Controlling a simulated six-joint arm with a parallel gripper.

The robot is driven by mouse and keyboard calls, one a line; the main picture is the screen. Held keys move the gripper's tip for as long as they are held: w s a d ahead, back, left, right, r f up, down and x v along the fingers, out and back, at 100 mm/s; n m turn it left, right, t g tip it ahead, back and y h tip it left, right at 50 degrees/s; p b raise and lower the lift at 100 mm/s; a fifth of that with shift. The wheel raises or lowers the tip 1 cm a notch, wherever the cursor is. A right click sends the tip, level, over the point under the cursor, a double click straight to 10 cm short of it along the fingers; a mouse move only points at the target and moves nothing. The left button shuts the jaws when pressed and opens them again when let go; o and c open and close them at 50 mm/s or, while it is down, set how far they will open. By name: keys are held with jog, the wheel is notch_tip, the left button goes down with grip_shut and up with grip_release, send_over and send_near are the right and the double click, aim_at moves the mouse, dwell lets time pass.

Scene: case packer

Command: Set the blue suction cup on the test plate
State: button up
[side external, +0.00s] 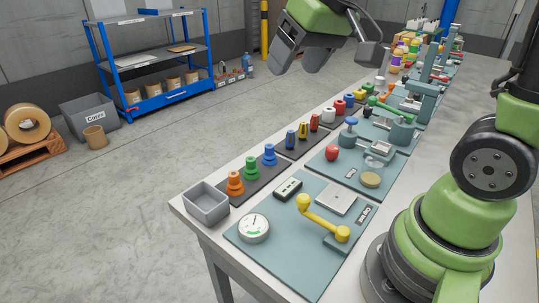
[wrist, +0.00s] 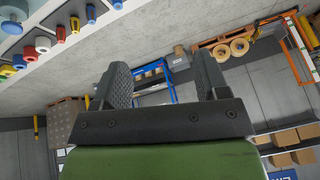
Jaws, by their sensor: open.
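The blue suction cup (side external: 269,155) stands upright on a dark strip at the table's left edge, beside a green cup (side external: 252,168) and an orange cup (side external: 235,183). The test plate appears to be the bare silver square plate (side external: 336,199) on the front teal board, to the right of the cups. My gripper (side external: 300,62) is high above and beyond the cups, apart from everything. In the wrist view my gripper (wrist: 163,62) is open, with nothing between its fingers. I cannot make out the blue cup for certain in the wrist view.
A yellow lever (side external: 322,217) stands close to the plate, with a round gauge (side external: 254,229) and a small dark box (side external: 288,189) nearby. A grey bin (side external: 206,203) sits at the near corner. More boards and parts crowd the table behind.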

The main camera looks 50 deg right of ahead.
jog(key=w+d+f+g, duration=0.1)
jog(key=w+d+f, duration=0.3)
jog(key=w+f, duration=0.15)
jog(key=n+g, duration=0.1)
jog(key=n, duration=0.1)
send_near(269, 146)
jog(key=f, duration=0.2)
jog(key=shift+g+h, duration=0.3)
jog(key=shift+h, duration=0.1)
jog(key=x, duration=0.2)
jog(key=w+x, duration=0.1)
jog(key=x, duration=0.1)
jog(key=shift+a+f, duration=0.15)
jog(key=shift+a, duration=0.05)
jog(key=shift+x, duration=2.75)
jog(key=shift+a, duration=0.1)
jog(key=shift+c, duration=0.5)
jog(key=c, duration=1)
jog(key=shift+o, duration=0.2)
